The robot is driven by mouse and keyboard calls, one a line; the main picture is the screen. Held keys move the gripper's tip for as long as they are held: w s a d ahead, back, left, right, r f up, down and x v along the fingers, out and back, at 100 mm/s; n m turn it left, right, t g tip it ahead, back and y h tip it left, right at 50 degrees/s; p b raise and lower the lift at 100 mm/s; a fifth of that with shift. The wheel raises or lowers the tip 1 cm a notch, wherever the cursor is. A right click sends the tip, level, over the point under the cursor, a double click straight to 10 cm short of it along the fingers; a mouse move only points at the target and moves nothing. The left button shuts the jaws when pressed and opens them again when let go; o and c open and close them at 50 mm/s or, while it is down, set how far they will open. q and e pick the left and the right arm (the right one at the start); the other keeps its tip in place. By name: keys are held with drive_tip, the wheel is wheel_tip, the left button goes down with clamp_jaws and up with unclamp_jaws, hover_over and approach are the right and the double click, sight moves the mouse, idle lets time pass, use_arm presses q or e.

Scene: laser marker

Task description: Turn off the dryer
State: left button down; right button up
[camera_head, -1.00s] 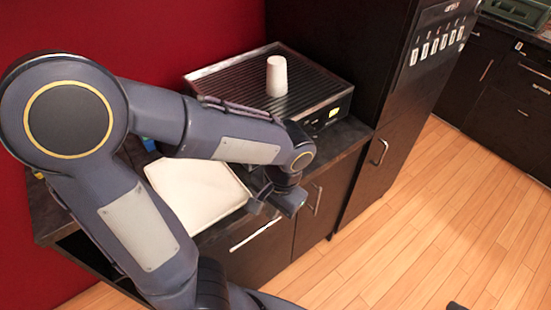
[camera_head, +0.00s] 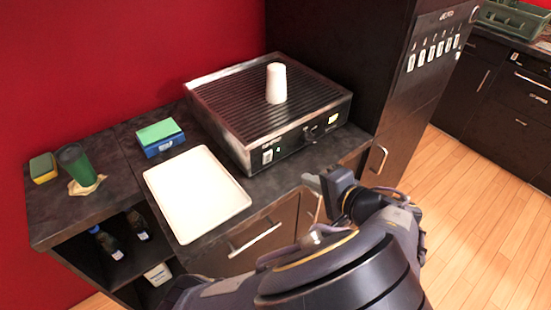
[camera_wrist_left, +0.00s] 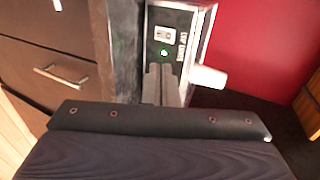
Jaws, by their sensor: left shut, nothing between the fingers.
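The dryer (camera_head: 262,125) is a black box with a ribbed top on the counter. Its front panel carries a small white switch (camera_head: 267,157) near the left end and a knob-like part near the right. In the left wrist view the panel (camera_wrist_left: 169,20) appears turned sideways, with the switch (camera_wrist_left: 164,34) and a lit green light (camera_wrist_left: 164,53) beside it. My left gripper (camera_head: 312,183) is shut and empty, in front of the dryer and apart from it. Its fingers (camera_wrist_left: 161,84) point toward the panel in the wrist view. My right gripper is out of view.
A white cup (camera_head: 276,83) stands on the dryer. A tall dark cabinet (camera_head: 385,120) stands to the right.

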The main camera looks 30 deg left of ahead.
use_arm(q)
approach(268, 154)
drive_tip(key=f, duration=0.1)
drive_tip(key=a+f, duration=0.1)
drive_tip(key=f, duration=0.1)
drive_tip(key=shift+w+a+f+p, duration=0.15)
drive_tip(key=shift+w+a+p, duration=0.1)
drive_tip(key=shift+w+p, duration=0.1)
drive_tip(key=a, duration=0.1)
drive_tip(key=w+a+p, duration=0.1)
drive_tip(key=a, duration=0.1)
drive_tip(key=shift+w+a+r, duration=0.1)
drive_tip(key=shift+w+r, duration=0.05)
drive_tip(key=shift+r, duration=0.05)
drive_tip(key=shift+w+a, duration=0.2)
drive_tip(key=shift+a, duration=0.2)
drive_tip(key=shift+w+a+r+g+h+p, duration=0.15)
drive_tip(key=shift+a+r+g+h+p, duration=0.25)
drive_tip(key=shift+p, duration=0.45)
drive_tip(key=shift+f, duration=0.3)
drive_tip(key=shift+r, duration=0.15)
